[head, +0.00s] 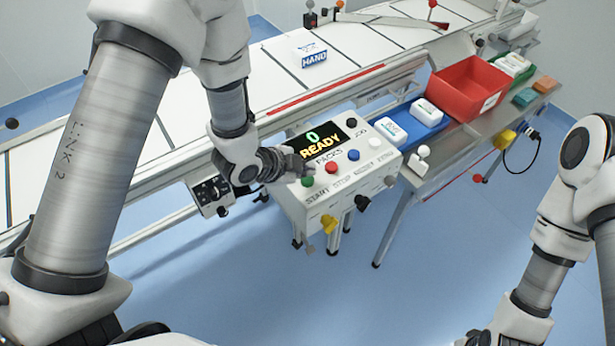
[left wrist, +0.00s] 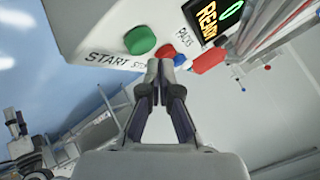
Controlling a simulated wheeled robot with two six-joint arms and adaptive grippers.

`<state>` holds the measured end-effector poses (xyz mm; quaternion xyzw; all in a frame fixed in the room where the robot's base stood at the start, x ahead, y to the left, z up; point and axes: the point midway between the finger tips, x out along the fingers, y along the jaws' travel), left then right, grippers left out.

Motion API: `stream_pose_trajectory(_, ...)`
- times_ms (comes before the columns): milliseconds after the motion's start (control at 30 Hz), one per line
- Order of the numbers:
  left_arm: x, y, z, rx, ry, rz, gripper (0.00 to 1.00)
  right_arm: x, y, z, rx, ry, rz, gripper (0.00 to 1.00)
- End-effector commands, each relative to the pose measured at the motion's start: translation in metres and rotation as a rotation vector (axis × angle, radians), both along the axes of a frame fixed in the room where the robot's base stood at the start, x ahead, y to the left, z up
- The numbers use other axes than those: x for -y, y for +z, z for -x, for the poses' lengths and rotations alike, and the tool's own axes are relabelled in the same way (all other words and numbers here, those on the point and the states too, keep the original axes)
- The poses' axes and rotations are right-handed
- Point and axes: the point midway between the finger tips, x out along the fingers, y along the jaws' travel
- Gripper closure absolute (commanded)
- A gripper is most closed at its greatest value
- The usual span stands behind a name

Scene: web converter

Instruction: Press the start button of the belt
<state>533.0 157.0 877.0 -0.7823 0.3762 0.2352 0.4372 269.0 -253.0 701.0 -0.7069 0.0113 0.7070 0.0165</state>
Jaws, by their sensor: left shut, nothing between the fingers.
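The belt's control box (head: 345,190) is white, with a display reading "0 READY" and a row of coloured buttons. The green start button (head: 307,181) sits at the row's left end above the word START, beside the red stop button (head: 332,167). My left gripper (head: 306,172) is shut and empty, close to the green button. In the left wrist view the shut fingertips (left wrist: 159,68) appear below and right of the green button (left wrist: 140,40), near the red button (left wrist: 165,51). I see no clear contact. My right arm shows at right, its gripper out of frame.
The white belt (head: 240,105) runs behind the box, carrying a blue-and-white pack (head: 313,54). A side table to the right holds a red bin (head: 468,88) and a blue tray (head: 412,126) with white packs. Yellow and black knobs stick out of the box front. Floor in front is clear.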

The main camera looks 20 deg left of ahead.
Motion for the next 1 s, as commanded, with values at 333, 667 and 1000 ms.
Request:
stream_pose_trajectory(333,0.0000,0.0000,0.0000,0.000,0.000,0.000,1.00,0.0000,0.0000,0.0000,0.000,0.000,0.000,0.60)
stream_pose_trajectory(667,0.0000,-0.0034,0.0001,0.000,0.000,0.000,1.00,0.0000,-0.0030,0.0000,0.000,0.000,0.000,0.60)
stream_pose_trajectory(1000,-0.0001,-0.0083,0.0001,0.000,0.000,0.000,1.00,-0.0001,-0.0068,0.0000,0.000,0.000,0.000,0.60)
